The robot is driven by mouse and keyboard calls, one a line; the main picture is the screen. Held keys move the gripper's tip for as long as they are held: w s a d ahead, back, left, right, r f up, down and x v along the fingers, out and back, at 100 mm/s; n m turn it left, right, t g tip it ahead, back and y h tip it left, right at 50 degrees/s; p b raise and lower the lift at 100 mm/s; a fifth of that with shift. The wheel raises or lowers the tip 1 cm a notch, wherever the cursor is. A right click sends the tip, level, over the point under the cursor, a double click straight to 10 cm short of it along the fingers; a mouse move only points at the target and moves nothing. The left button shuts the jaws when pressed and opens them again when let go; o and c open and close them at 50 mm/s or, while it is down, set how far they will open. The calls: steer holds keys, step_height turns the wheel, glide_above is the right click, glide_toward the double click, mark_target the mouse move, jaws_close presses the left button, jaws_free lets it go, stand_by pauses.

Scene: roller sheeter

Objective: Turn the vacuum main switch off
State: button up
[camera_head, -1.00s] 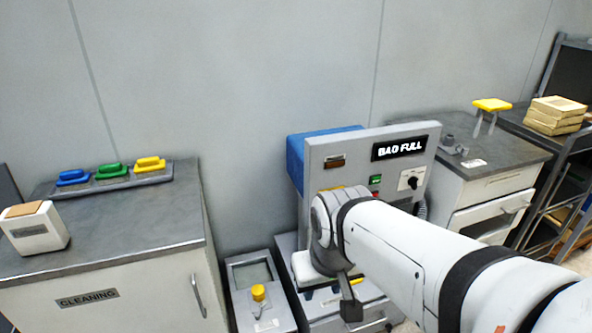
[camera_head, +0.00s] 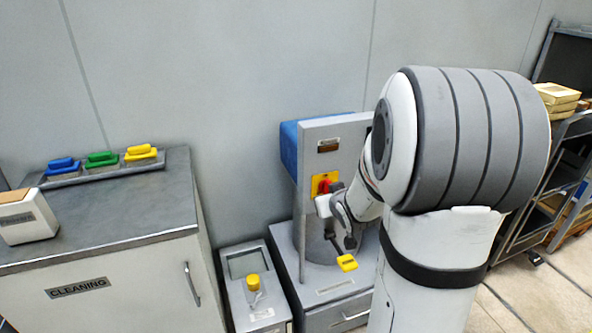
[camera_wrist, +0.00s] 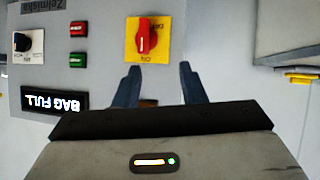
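The vacuum main switch is a red rotary knob (camera_wrist: 146,40) on a yellow plate (camera_wrist: 132,52), upside down in the wrist view. The knob's bar stands upright in that view, in line with the label at the plate's bottom edge, which looks like ON. Another label, apparently OFF, is at the plate's right. My gripper (camera_wrist: 159,68) is open and empty, its fingertips just short of the plate and centred slightly right of the knob. The fingertips are hard to make out there.
The wrist view shows a lit BAG FULL sign (camera_wrist: 54,101), a green button (camera_wrist: 78,60), a red button (camera_wrist: 78,28) and a black dial (camera_wrist: 22,42) on the panel. A yellow-tipped lever (camera_head: 347,263) sticks out below the switch. The cleaning cabinet (camera_head: 120,221) is left.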

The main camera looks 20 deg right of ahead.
steer(key=w+d+f+t+y, duration=0.1)
steer(key=w+d+f+t, duration=0.1)
steer(key=w, duration=0.3)
steer(key=w+d+f+t+y, duration=0.1)
steer(key=w+d+f+t, duration=0.2)
steer(key=w, duration=0.3)
steer(key=shift+t, duration=0.6)
steer(key=shift+c, duration=0.4)
